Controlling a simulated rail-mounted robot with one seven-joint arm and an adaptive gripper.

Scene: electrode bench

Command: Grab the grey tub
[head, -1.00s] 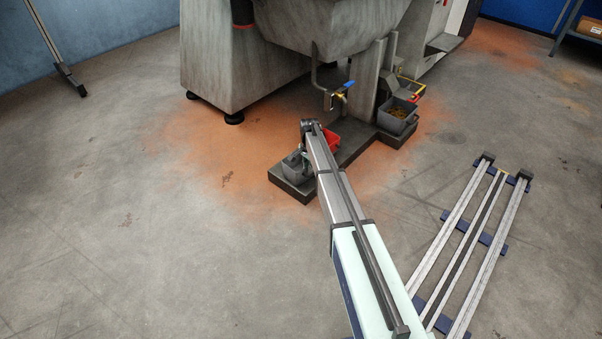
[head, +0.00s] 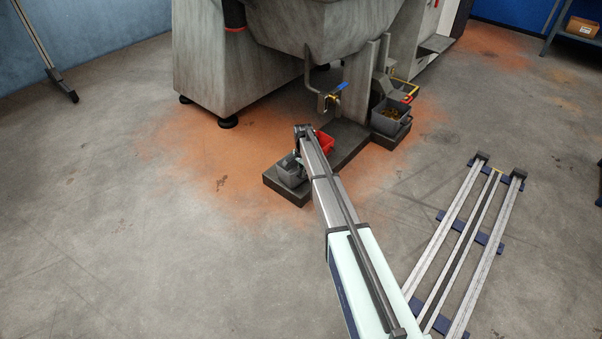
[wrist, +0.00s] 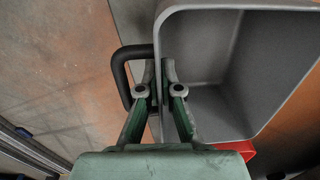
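The grey tub (head: 289,174) sits at the near left end of a low dark plinth, partly hidden by my arm in the head view. In the wrist view the grey tub (wrist: 222,107) looks empty inside, with a dark looped handle (wrist: 121,78) on its left side. My gripper (wrist: 160,75) straddles the tub's left wall, one finger inside the tub and one between wall and handle. The fingers are close together and look shut on the wall; fine contact is hard to see. In the head view my gripper is mostly hidden behind the arm.
A red tub (head: 325,143) stands close behind the grey one on the plinth (head: 347,141). Another grey tub (head: 388,121) holding brownish pieces stands farther right. A valve pipe (head: 327,101) hangs from the machine above. Rails (head: 452,240) lie on the right; the left floor is clear.

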